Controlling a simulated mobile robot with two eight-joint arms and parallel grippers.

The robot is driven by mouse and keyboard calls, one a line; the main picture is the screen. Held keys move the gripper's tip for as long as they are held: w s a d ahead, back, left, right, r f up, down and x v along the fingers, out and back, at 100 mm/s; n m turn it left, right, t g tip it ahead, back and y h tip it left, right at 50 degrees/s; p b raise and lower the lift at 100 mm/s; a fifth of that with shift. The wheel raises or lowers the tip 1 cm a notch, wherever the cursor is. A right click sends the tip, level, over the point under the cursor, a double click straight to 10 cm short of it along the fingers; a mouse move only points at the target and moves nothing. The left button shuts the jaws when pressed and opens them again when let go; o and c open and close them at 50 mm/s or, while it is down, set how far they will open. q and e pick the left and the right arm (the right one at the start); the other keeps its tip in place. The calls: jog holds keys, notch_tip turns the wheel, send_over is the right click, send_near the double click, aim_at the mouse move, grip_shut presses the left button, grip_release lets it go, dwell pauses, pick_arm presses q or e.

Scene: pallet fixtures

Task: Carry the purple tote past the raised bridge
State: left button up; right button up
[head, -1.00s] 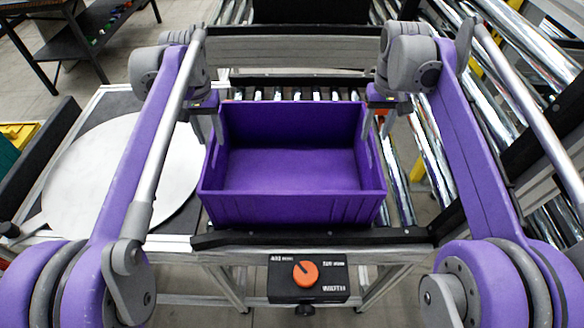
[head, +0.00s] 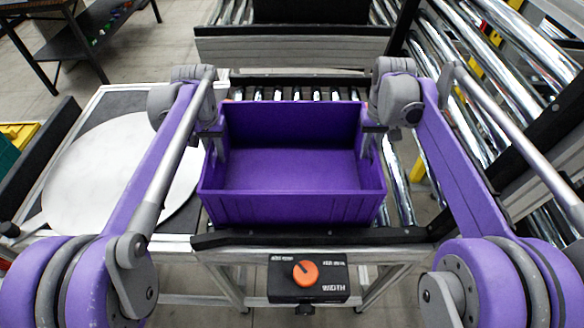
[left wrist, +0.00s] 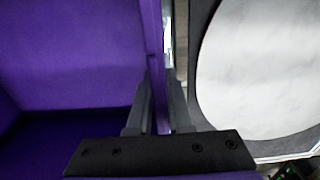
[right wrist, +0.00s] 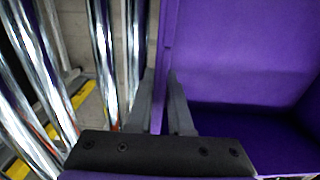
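The purple tote (head: 290,208) is open-topped and looks empty. It stands upright on a short roller bed in the middle of the head view. My left gripper (head: 220,147) is at its left wall and my right gripper (head: 368,145) at its right wall. In the left wrist view, the left fingers (left wrist: 157,105) straddle the tote's wall, one on each side. In the right wrist view, the right fingers (right wrist: 161,105) do the same. I cannot tell whether either pair presses on the wall. A grey crossbeam with a dark top (head: 290,50) spans behind the roller bed, possibly the raised bridge.
A round white plate (head: 110,170) lies left of the roller bed. Shiny conveyor rollers (head: 490,75) run along the right. A black box with an orange knob (head: 305,273) marked WIDTH hangs at the front. A dark shelf (head: 90,30) stands at the back left.

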pick_arm(q)
grip_shut()
pick_arm(e)
grip_shut()
dwell(0.9)
